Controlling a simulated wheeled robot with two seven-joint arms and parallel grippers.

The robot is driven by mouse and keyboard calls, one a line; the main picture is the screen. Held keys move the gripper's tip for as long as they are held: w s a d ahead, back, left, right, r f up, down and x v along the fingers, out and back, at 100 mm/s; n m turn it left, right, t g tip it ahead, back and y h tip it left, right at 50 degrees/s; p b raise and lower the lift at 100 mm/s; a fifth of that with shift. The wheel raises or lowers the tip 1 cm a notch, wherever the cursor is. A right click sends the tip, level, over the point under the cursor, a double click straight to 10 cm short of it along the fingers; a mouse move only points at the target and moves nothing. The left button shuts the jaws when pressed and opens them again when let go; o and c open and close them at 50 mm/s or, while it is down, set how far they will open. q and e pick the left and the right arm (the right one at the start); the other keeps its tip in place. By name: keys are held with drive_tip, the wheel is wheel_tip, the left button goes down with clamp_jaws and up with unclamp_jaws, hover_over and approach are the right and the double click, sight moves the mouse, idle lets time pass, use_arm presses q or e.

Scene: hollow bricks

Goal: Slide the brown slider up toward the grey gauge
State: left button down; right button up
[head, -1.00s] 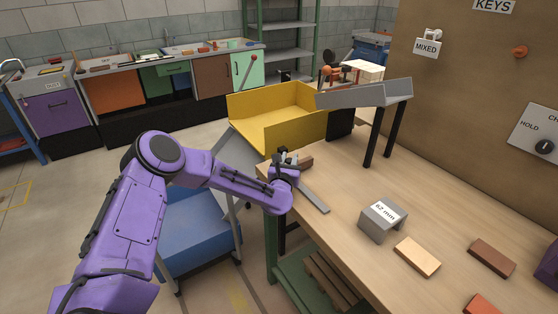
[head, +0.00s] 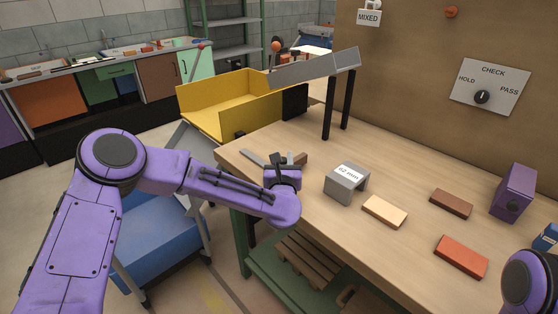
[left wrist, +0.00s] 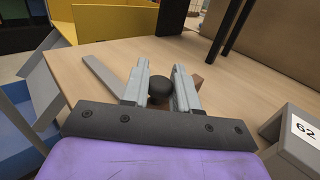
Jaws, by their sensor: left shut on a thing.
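The brown slider (head: 301,158) is on the workbench, with its black knob (left wrist: 160,86) between my left gripper's fingers. My left gripper (head: 287,160) is shut on this knob; its grey fingers (left wrist: 160,92) stand on either side of it in the left wrist view. A flat grey rail (head: 253,158) shows to the left of the gripper. The grey gauge (head: 347,188), a bridge-shaped block labelled 62 mm, stands just right of the gripper, with a small gap. The fingers and wrist hide part of the slider and rail. My right gripper is out of view.
A cream brick (head: 385,211), a brown brick (head: 451,203) and an orange brick (head: 461,256) lie beyond the gauge. A purple box (head: 514,192) stands at the right. A grey chute (head: 315,68) and a yellow bin (head: 220,102) are at the far end.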

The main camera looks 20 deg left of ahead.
use_arm(q)
drive_tip(key=shift+r, duration=0.15)
drive_tip(key=c, duration=1)
unclamp_jaws()
drive_tip(key=shift+o, duration=0.2)
drive_tip(key=shift+s, duration=0.15)
drive_tip(key=b+v, duration=0.2)
drive_tip(key=v, duration=0.8)
